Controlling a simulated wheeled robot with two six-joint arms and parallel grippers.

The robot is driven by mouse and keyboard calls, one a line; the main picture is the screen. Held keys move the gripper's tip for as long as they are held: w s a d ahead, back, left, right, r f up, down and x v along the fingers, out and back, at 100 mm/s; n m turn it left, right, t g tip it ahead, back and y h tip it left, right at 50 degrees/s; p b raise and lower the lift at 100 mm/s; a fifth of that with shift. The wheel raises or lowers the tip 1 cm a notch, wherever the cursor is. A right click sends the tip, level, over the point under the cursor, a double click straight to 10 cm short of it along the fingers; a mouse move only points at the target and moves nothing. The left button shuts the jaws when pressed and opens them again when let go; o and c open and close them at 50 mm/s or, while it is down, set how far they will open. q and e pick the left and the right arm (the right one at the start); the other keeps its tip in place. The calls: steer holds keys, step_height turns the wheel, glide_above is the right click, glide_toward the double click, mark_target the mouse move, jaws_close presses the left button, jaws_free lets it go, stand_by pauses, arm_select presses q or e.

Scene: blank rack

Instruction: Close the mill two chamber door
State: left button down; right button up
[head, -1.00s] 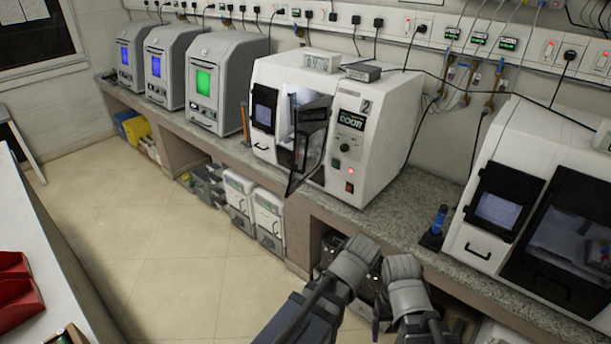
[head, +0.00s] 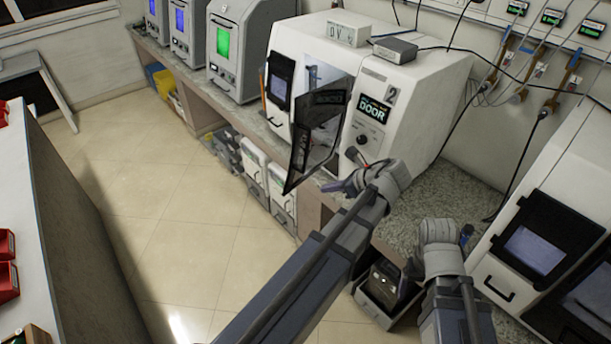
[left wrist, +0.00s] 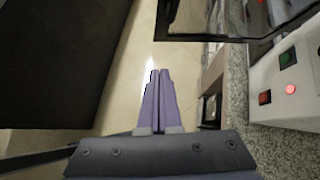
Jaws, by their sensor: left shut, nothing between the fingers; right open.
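Mill two (head: 400,98) is the white machine marked 2, with a small display reading DOOR. Its dark-framed chamber door (head: 312,135) is swung open, standing out from the front over the bench edge. My left gripper (head: 330,186) is shut and empty, in front of the mill near the door's lower right. In the left wrist view its fingers (left wrist: 158,98) lie together, with the door's edge (left wrist: 200,38) above them and the mill's red light (left wrist: 290,89) to the right. My right gripper is beyond my right wrist (head: 440,240); its fingers are hidden in the head view.
Another white mill (head: 540,235) stands at the right on the speckled bench (head: 445,195). Grey machines (head: 240,45) line the bench at the left. White bins stand under the bench. The tiled floor (head: 150,210) in front is clear.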

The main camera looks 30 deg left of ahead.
arm_select(q)
steer(key=b, duration=0.6)
glide_toward(288, 186)
steer(key=x, duration=0.5)
steer(key=shift+d+f, duration=0.15)
steer(key=shift+f, duration=0.1)
steer(key=shift+w+a, duration=0.1)
steer(key=shift+a, duration=0.25)
